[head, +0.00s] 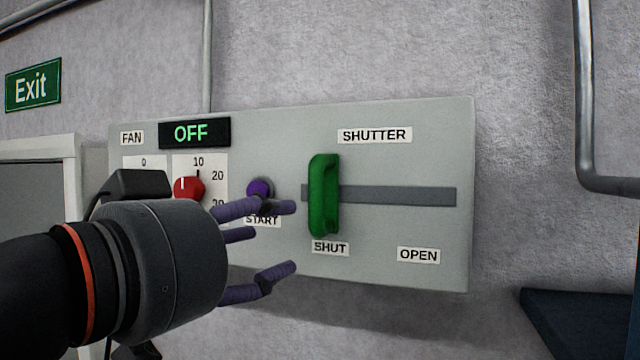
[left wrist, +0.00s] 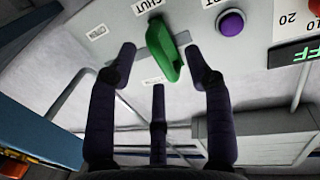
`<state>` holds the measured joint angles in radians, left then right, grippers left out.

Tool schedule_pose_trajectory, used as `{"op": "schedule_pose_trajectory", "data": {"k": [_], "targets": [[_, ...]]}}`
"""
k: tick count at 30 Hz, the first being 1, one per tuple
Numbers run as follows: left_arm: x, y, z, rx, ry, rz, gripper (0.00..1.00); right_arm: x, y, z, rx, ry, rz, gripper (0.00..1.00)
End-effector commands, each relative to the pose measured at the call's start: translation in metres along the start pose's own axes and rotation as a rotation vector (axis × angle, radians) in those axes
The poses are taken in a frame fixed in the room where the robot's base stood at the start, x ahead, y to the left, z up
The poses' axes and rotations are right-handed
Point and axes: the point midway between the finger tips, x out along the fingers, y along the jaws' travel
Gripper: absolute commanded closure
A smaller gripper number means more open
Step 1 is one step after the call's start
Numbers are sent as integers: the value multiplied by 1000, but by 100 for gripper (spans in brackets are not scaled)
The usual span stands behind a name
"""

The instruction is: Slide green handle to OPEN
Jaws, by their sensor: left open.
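The green handle (head: 323,196) stands upright at the left end of a grey horizontal slot (head: 400,196), above the SHUT label (head: 330,247). The OPEN label (head: 418,255) is at the lower right of the panel. My left gripper (head: 290,236) is open and empty, its fingers pointing at the handle from the left. In the left wrist view the handle (left wrist: 165,50) shows ahead between the spread fingertips of the left gripper (left wrist: 162,58). I see no clear contact. My right gripper is not in view.
The grey panel (head: 390,275) also carries a purple START button (head: 259,187), a red FAN knob (head: 187,188) and a display (head: 195,133) reading OFF. A pipe (head: 586,100) runs down the wall at right. A dark surface (head: 580,320) is at lower right. The slot right of the handle is clear.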

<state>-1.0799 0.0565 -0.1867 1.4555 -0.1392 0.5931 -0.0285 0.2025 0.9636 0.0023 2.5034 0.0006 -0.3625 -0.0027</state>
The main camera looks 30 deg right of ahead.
Motion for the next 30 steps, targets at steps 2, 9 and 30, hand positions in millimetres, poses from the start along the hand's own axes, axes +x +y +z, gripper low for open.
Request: {"op": "schedule_pose_trajectory", "data": {"k": [2, 9, 30], "targets": [[-18, 11, -25, 9, 26, 18, 49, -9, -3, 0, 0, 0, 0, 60], [-17, 17, -37, 13, 40, 28, 49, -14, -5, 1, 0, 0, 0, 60], [76, 18, -41, 12, 44, 27, 49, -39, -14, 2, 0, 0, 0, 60]]}}
